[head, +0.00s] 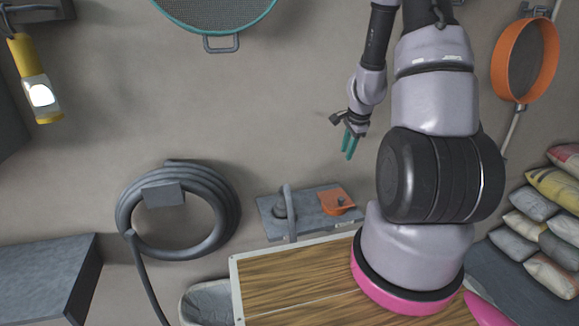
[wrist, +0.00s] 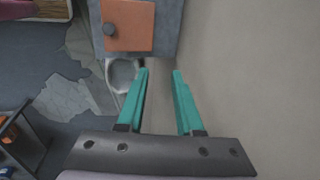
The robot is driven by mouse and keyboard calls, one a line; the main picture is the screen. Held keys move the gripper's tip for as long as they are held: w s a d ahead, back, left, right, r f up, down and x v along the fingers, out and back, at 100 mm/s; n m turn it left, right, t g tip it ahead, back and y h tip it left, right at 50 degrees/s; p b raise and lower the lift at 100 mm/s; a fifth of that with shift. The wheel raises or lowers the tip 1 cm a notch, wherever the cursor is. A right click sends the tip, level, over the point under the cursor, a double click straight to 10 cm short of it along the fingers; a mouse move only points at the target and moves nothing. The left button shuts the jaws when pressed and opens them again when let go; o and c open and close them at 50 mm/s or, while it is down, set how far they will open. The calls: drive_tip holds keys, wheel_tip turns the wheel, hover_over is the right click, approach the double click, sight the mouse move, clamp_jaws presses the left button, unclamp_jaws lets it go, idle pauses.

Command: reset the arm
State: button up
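My gripper (head: 350,143) hangs in the air in front of the wall in the head view, with its teal fingers pointing down. In the wrist view my gripper (wrist: 160,76) shows two teal fingers with a clear gap between them. It is open and nothing is between the fingers. My arm rises from the pink-ringed base and bends over at the top, with its forearm hanging down on the left side.
A wooden board surface (head: 290,285) lies below my arm. A grey wall plate with an orange piece (head: 336,201) is below the gripper. A coiled hose (head: 130,215), a lamp (head: 38,92), an orange-rimmed sieve (head: 552,60) and stacked sacks (head: 553,190) surround the area. Bare wall lies left of the gripper.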

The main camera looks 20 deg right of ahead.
drive_tip(key=s+a+r+n+t+y, duration=0.1)
drive_tip(key=s+a+r+n, duration=0.3)
drive_tip(key=r, duration=0.6)
drive_tip(key=w+a+r+n+t+y, duration=0.1)
drive_tip(key=a+r+n, duration=0.1)
drive_tip(key=a+r, duration=0.65)
drive_tip(key=s+a+r+n+t, duration=0.1)
drive_tip(key=s+a+r+n, duration=0.2)
drive_tip(key=s+r+n, duration=0.4)
drive_tip(key=s+r, duration=0.8)
drive_tip(key=s, duration=0.3)
drive_tip(key=shift+s+t, duration=0.15)
drive_tip(key=shift+t, duration=0.25)
drive_tip(key=shift+a+r+n, duration=0.1)
drive_tip(key=shift+a+n, duration=0.1)
drive_tip(key=shift+n, duration=0.1)
